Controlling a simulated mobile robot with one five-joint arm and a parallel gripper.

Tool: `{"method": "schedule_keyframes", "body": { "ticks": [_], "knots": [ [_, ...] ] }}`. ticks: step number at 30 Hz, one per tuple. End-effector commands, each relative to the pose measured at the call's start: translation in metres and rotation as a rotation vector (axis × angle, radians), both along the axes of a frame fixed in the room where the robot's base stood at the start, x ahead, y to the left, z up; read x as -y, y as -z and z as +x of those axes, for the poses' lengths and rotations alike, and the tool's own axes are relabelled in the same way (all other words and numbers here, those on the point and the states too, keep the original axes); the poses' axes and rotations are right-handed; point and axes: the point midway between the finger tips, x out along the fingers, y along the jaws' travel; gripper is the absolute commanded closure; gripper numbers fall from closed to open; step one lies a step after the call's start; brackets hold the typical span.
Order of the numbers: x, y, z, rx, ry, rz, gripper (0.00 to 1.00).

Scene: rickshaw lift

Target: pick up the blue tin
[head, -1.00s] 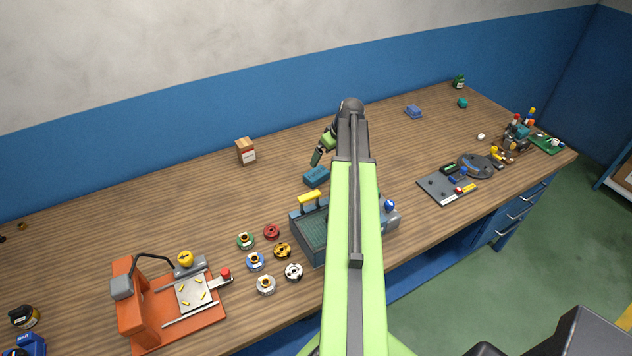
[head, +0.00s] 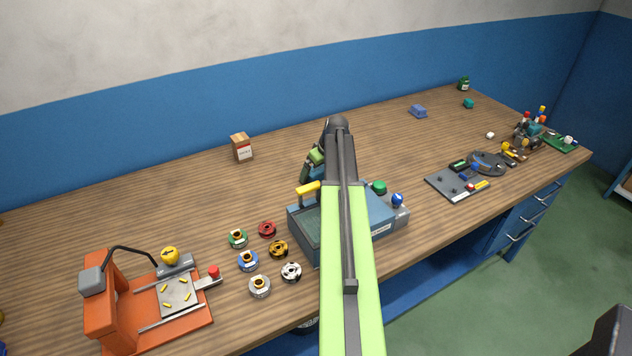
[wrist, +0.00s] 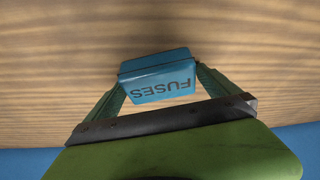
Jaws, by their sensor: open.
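The blue tin (wrist: 157,78), marked FUSES, sits on the wood table in the wrist view, its lettering upside down. My gripper (wrist: 160,86) is open, with one green finger on each side of the tin's near part. The tin lies between the fingers, and I cannot tell whether either finger touches it. In the head view my gripper (head: 307,172) points down at the table behind the grey-blue toolbox. The tin is hidden there behind my arm and gripper.
The toolbox (head: 303,222) with a yellow handle stands close in front of my gripper. A cardboard box (head: 241,148) stands to the left. Several spools (head: 267,229) and an orange machine (head: 101,310) are at front left. A blue block (head: 418,111) lies at back right.

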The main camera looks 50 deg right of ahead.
Motion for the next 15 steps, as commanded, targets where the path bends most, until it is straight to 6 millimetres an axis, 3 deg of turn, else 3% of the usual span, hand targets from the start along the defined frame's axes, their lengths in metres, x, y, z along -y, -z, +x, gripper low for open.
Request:
{"method": "schedule_keyframes", "body": {
  "ticks": [6, 15],
  "knots": [
    [0.0001, -0.0003, 0.0002, 0.000, 0.000, 0.000, 0.03],
    [0.0003, -0.0003, -0.0001, 0.000, 0.000, 0.000, 0.42]
  ]
}}
